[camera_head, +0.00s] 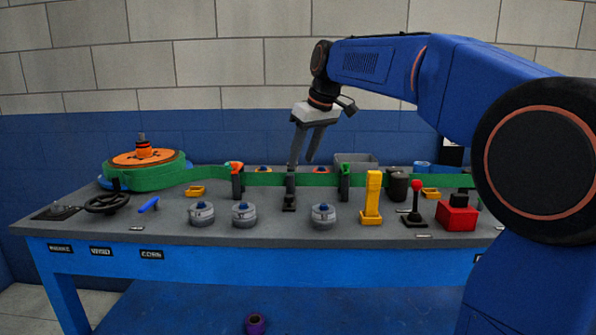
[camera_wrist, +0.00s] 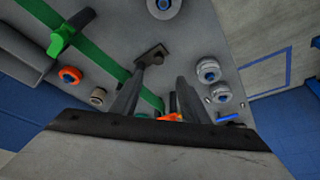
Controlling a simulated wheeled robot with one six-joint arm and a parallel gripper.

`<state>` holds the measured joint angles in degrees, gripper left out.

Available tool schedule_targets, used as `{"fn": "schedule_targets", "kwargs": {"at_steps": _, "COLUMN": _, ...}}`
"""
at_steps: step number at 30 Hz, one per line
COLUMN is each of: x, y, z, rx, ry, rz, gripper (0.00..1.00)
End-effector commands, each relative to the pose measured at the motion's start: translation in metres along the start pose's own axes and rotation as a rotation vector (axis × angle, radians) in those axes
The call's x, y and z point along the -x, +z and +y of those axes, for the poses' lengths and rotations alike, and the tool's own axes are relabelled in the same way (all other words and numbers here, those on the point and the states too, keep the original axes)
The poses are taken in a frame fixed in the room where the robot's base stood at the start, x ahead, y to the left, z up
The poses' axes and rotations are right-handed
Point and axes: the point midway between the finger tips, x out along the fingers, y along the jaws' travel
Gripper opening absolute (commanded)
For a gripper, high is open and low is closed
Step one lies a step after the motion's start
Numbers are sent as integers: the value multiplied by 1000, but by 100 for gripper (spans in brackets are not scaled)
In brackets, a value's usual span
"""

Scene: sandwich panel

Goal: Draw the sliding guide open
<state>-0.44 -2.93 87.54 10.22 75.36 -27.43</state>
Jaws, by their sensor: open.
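The green band (camera_head: 265,179) runs through several upright guides along the bench. A dark post on a small black foot (camera_head: 289,203) stands mid-bench; it may be the sliding guide, but I cannot tell for sure. In the wrist view a black foot (camera_wrist: 153,54) lies close by my left fingertip. My gripper (camera_head: 301,163) points down above the band by this post, its fingers apart with nothing seen between the tips. It also shows in the wrist view (camera_wrist: 161,74). Whether a finger touches the post cannot be told.
An orange-topped guide (camera_head: 237,180) stands left of the post and a green-topped guide (camera_head: 345,181) right. Grey round knobs (camera_head: 323,215) and a yellow handle (camera_head: 372,197) stand in front. A grey bin (camera_head: 357,159) is behind.

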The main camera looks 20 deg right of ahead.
Motion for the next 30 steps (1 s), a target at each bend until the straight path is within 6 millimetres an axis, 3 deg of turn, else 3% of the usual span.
{"fn": "schedule_targets", "kwargs": {"at_steps": 3, "x": 17, "y": 0, "z": 1, "rx": -1, "ry": 1, "rz": 1, "gripper": 41}}
{"fn": "schedule_targets", "kwargs": {"at_steps": 9, "x": 32, "y": 0, "z": 0, "rx": -1, "ry": 0, "rz": 0, "gripper": 41}}
{"fn": "schedule_targets", "kwargs": {"at_steps": 24, "x": 34, "y": 1, "z": 0, "rx": -1, "ry": 0, "rz": -1, "gripper": 41}}
{"fn": "schedule_targets", "kwargs": {"at_steps": 27, "x": 34, "y": 9, "z": -3, "rx": -11, "ry": 4, "rz": -1, "gripper": 41}}
{"fn": "schedule_targets", "kwargs": {"at_steps": 30, "x": 33, "y": 30, "z": -11, "rx": -36, "ry": 14, "rz": -2, "gripper": 41}}
